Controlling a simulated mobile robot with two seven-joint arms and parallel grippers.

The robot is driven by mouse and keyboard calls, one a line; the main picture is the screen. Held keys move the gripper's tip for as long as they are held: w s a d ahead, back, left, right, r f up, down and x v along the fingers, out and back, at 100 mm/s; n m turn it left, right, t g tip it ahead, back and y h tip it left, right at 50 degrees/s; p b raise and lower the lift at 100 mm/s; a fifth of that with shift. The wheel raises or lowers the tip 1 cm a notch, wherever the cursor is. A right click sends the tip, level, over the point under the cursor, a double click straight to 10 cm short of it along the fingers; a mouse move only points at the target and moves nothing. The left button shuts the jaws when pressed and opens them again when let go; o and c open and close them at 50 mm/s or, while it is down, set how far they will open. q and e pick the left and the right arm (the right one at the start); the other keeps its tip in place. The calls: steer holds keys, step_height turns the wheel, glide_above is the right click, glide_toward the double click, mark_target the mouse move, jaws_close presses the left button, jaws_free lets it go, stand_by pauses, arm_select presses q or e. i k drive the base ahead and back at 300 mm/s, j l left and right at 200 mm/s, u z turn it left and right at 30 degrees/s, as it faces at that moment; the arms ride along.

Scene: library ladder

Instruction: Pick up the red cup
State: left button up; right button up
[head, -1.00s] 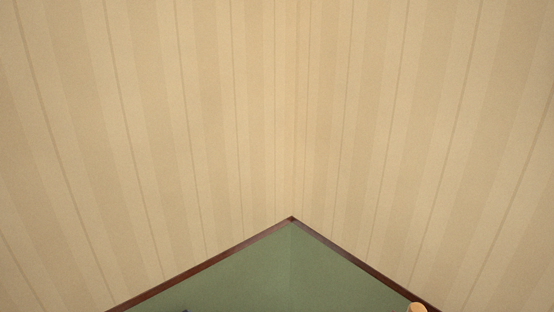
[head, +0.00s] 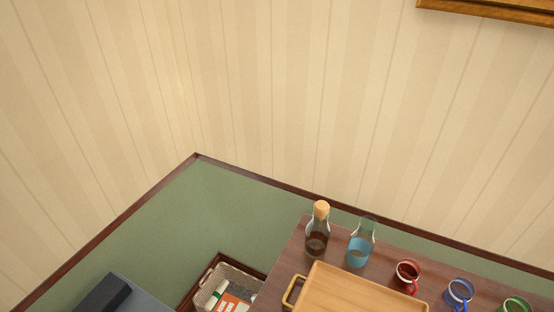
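A red cup (head: 408,276) with a handle stands upright on a dark wooden table or cabinet top (head: 292,254) at the lower right of the head view. It is behind the right end of a wooden tray and to the left of a blue cup (head: 459,293). Neither of my grippers shows in the view.
A corked bottle of dark liquid (head: 317,237) and a glass bottle of blue liquid (head: 360,247) stand left of the red cup. The wooden tray (head: 365,290) has yellow handles. A green cup (head: 515,305) is at the right. A basket (head: 243,277) holds some items.

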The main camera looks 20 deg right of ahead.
mark_target(406, 272)
steer(key=z, duration=1.9)
